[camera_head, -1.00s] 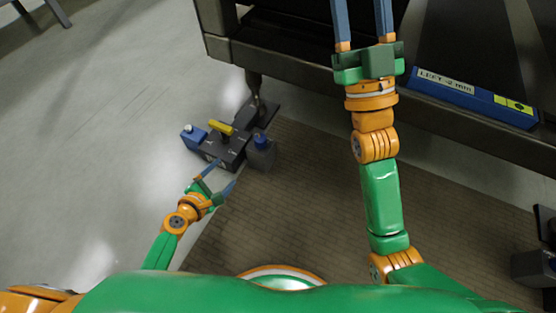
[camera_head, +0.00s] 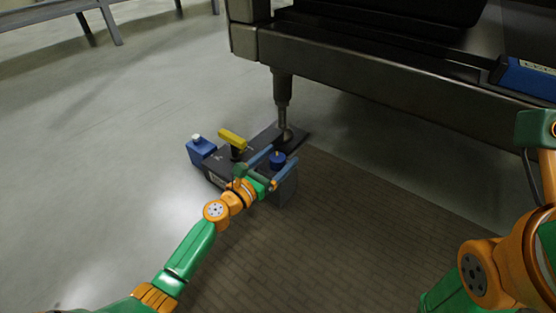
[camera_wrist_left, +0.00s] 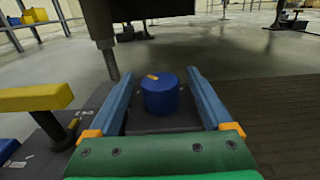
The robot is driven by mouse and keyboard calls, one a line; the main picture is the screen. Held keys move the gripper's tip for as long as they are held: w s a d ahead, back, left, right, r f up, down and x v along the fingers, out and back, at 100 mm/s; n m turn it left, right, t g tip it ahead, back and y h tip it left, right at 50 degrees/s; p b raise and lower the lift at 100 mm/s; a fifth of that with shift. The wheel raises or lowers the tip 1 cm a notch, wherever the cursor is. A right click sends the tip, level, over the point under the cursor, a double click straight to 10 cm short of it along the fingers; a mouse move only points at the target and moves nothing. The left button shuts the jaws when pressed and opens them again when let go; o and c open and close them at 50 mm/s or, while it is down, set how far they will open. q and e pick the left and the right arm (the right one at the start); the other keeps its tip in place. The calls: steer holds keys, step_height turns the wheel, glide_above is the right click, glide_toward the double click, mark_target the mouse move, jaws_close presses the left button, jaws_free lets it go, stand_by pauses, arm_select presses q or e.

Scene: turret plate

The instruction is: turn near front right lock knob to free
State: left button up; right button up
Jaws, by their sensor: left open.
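The lock knob (camera_head: 277,159) is a short blue cylinder with a small yellow-orange mark on top. It stands on the right side of the dark base unit (camera_head: 222,166). In the left wrist view the knob (camera_wrist_left: 160,96) is centred between my two blue fingers. My left gripper (camera_head: 284,154) is open, with one finger on each side of the knob and a visible gap to both. The mark on the knob points slightly sideways in the wrist view.
A yellow handle (camera_head: 232,139) rises beside the knob, left of my left gripper. A blue block with a white cap (camera_head: 200,149) is further left. A dark machine frame (camera_head: 400,85) overhangs behind, with a metal leg (camera_head: 283,98) close to the knob.

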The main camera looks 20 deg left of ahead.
arm_select(q)
jaws_close()
steer(key=shift+m+g+h, duration=0.3)
steer(key=shift+m+h, duration=0.1)
steer(key=shift+h, duration=0.6)
steer(key=m+g+h, duration=0.2)
steer(key=shift+m+h, duration=0.3)
steer(key=shift+m+g+h, duration=0.9)
steer(key=shift+h, duration=0.2)
steer(key=shift+s+f+m+g+h, duration=0.1)
steer(key=shift+m+g+h, duration=0.4)
steer(key=shift+g, duration=0.1)
jaws_free()
steer(key=shift+d, duration=0.1)
